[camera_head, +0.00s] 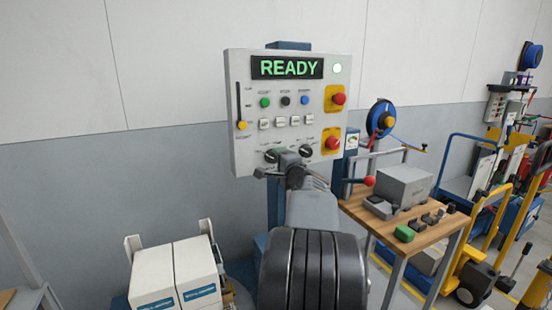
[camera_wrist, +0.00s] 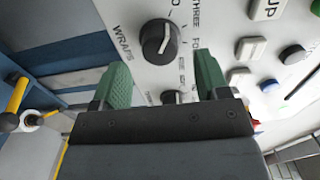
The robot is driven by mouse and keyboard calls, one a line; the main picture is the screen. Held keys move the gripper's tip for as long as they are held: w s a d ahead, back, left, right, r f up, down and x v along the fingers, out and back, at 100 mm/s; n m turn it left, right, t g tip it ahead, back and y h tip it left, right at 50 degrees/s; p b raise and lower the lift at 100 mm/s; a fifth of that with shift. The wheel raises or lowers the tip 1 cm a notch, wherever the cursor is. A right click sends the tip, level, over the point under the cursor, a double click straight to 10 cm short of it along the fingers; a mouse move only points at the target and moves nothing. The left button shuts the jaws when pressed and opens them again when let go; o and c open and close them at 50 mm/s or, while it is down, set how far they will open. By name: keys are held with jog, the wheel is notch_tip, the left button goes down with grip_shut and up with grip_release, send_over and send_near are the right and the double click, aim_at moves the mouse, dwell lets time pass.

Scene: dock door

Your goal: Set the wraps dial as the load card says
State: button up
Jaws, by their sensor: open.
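The control panel (camera_head: 243,150) stands upright, with a green READY display. In the wrist view the black round wraps dial (camera_wrist: 152,36), labelled WRAPS, has a pale pointer line; its setting is not clear to me. Number words, THREE among them, stand around it. It appears to be the left of two lower dials in the head view (camera_head: 270,155). My gripper (camera_wrist: 162,62) is open, its green fingers apart near the panel, with the wraps dial seen between and just beyond them. Nothing is between the fingers. I cannot make out a readable load card.
A second black dial (camera_head: 306,151) lies right of the wraps dial. A wooden bench (camera_head: 433,236) with tools stands to the right. White boxes (camera_head: 152,275) stand at lower left.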

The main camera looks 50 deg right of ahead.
aim_at(273, 157)
jog(key=shift+x, duration=1.45)
jog(key=c, duration=0.9)
